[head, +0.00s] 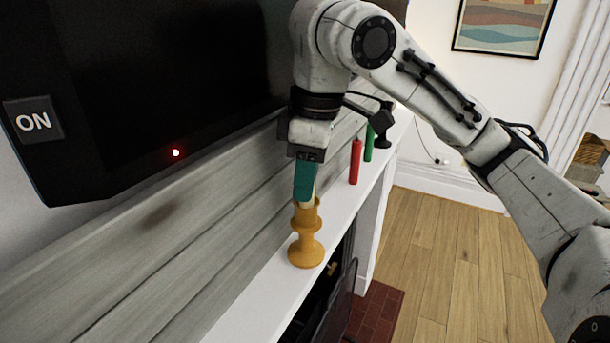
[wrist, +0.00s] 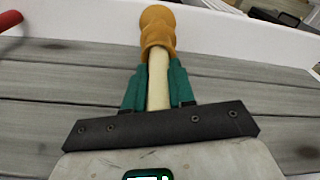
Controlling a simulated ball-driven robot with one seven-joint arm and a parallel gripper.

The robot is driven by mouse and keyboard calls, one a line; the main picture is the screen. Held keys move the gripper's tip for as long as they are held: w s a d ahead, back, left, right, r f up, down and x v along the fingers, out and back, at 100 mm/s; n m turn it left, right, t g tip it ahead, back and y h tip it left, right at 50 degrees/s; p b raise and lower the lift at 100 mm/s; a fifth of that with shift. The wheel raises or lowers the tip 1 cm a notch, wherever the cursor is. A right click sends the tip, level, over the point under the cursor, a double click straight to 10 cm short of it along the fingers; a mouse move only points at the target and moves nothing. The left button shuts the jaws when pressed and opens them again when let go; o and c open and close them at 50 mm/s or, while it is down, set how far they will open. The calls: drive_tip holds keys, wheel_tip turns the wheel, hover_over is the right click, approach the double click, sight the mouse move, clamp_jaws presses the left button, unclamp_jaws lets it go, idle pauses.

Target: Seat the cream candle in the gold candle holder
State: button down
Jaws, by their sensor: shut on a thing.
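The gold candle holder (head: 306,248) stands upright on the white mantel shelf. In the wrist view the holder (wrist: 157,27) is at the top middle. My gripper (head: 305,192) is right above it, pointing down, its teal fingers shut on the cream candle. In the wrist view the candle (wrist: 158,80) runs between the fingers (wrist: 159,90) to the holder's top. The candle's lower end meets the holder's mouth and is hidden there; I cannot tell how deep it sits. In the head view the fingers cover most of the candle.
A red candle (head: 355,162) and a green candle (head: 369,142) stand farther along the mantel (head: 262,309). A black television (head: 160,80) hangs on the wall close to my gripper. The front of the shelf is bare. Wooden floor (head: 440,260) lies to the right.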

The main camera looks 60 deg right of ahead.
drive_tip(key=c, duration=0.9)
unclamp_jaws()
drive_tip(key=shift+c, duration=0.2)
drive_tip(key=r, duration=0.4)
drive_tip(key=s+r, duration=0.1)
drive_tip(key=r, duration=0.7)
drive_tip(key=shift+s+d, duration=0.15)
drive_tip(key=shift+d, duration=0.1)
drive_tip(key=shift+f, duration=0.1)
